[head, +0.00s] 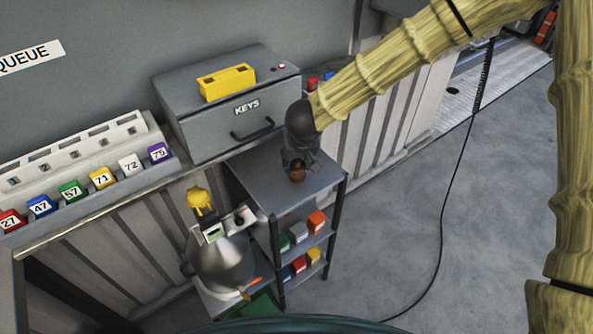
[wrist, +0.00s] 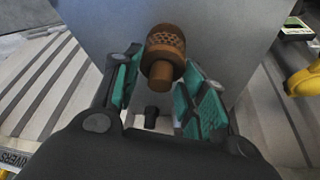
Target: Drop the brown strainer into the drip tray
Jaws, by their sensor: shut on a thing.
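The brown strainer (head: 297,174) is at the end of my gripper (head: 297,161), over the grey top of the shelf rack in the head view. In the wrist view the strainer (wrist: 165,45) has a wide perforated head and a narrower stem. It sits between the green pads of my gripper (wrist: 163,82), which is shut on it. I cannot tell whether the strainer touches the shelf top. No drip tray can be made out for certain; a green thing (head: 262,308) at the bottom of the head view is partly cut off.
The shelf rack (head: 262,186) holds several coloured blocks below. A grey can (head: 222,262) with yellow fittings stands left of it. The grey KEYS cabinet (head: 205,128) and a rack of numbered blocks (head: 70,195) are behind. A black cable (head: 440,240) crosses open floor at right.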

